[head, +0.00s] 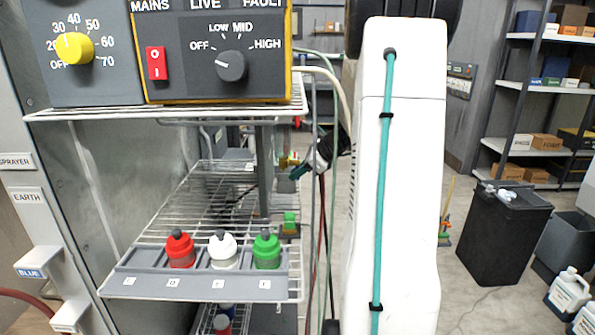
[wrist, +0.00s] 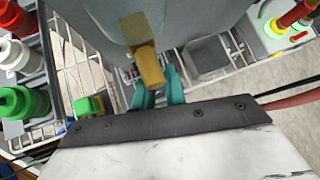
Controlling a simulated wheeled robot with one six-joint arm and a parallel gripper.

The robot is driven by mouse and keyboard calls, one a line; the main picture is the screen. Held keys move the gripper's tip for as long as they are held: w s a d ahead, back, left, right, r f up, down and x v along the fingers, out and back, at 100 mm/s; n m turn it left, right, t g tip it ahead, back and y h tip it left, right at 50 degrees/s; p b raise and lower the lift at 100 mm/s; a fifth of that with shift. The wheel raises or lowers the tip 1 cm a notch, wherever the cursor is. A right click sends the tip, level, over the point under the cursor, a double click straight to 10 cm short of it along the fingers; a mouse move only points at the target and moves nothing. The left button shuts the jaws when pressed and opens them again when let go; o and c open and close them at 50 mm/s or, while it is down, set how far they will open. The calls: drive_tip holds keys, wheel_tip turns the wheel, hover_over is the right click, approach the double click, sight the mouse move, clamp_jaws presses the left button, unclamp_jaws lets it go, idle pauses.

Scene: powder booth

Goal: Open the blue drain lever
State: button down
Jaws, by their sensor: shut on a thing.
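A brass drain valve (wrist: 150,68) sticks out below a grey vessel (wrist: 195,25) in the wrist view. It also shows small in the head view (head: 288,162), above the wire rack. My gripper (wrist: 159,90) has teal fingers, which reach up right beside the brass piece. The fingers are close together and shut on what seems to be the blue drain lever at this valve. The lever itself is hidden by the fingers and the brass piece, so its angle cannot be told.
Red (head: 180,250), white (head: 222,251) and green (head: 266,250) bottles stand in a labelled holder at the rack's front. A control box (head: 215,60) sits on the shelf above. Hoses hang beside my arm. A black bin (head: 500,235) stands on open floor at right.

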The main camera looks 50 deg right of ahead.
drive_tip(key=shift+s+a+m+g+y, duration=0.2)
drive_tip(key=shift+m+g+y, duration=0.2)
drive_tip(key=shift+g+y, duration=0.15)
idle(0.4)
drive_tip(key=c, duration=1.5)
unclamp_jaws()
drive_tip(key=shift+o, duration=0.2)
drive_tip(key=v, duration=0.7)
drive_tip(key=shift+s+d+r, duration=0.15)
drive_tip(key=shift+s+r, duration=0.1)
